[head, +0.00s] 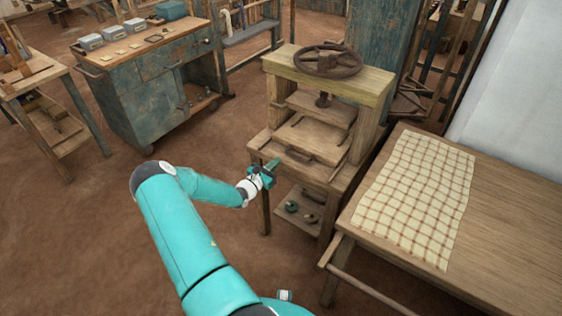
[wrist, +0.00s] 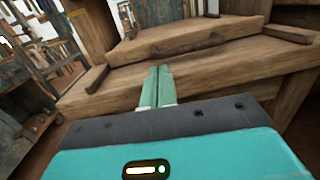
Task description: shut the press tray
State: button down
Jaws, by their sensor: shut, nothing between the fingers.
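The wooden press (head: 370,92) stands at centre right with a dark handwheel on top. Its press tray (head: 318,136) is a flat wooden board low between the posts, with a dark handle (head: 299,156) on the front. In the wrist view the tray (wrist: 165,38) shows its front face and handle, above a wooden bed with a short rail on each side. How far it stands out is hard to tell. My gripper (head: 272,167) is shut and empty at the press's left front. In the wrist view its fingertips (wrist: 158,68) point toward the tray front; contact is not clear.
A table with a checked cloth (head: 418,192) stands close on the press's right. A worn blue-grey cabinet (head: 150,85) stands behind on the left. The press's lower shelf (head: 293,216) holds small round things. Bare floor lies left of the press.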

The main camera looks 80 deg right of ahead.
jog(key=v, duration=0.9)
jog(key=shift+w+a, duration=0.3)
jog(key=shift+w+r, duration=0.1)
jog(key=w+a+r+m+t+y, duration=0.2)
jog(key=w+a+r+m+y, duration=0.5)
jog(key=a+r, duration=0.5)
jog(key=w+a+r+m+t+y, duration=0.2)
jog(key=w+a+r+m, duration=0.3)
jog(key=w+a+r, duration=0.65)
jog(key=s+a+r+t+y, duration=0.2)
jog(key=a+r+t, duration=0.1)
jog(key=a, duration=0.8)
jog(key=s+a+r+t+y, duration=0.2)
jog(key=a+r, duration=0.4)
jog(key=a, duration=0.5)
jog(key=s+a+r+t+y, duration=0.3)
jog(key=a+r+t, duration=0.2)
jog(key=a, duration=0.7)
jog(key=shift+y, duration=0.3)
jog(key=shift+s+r, duration=0.1)
jog(key=shift+r, duration=0.05)
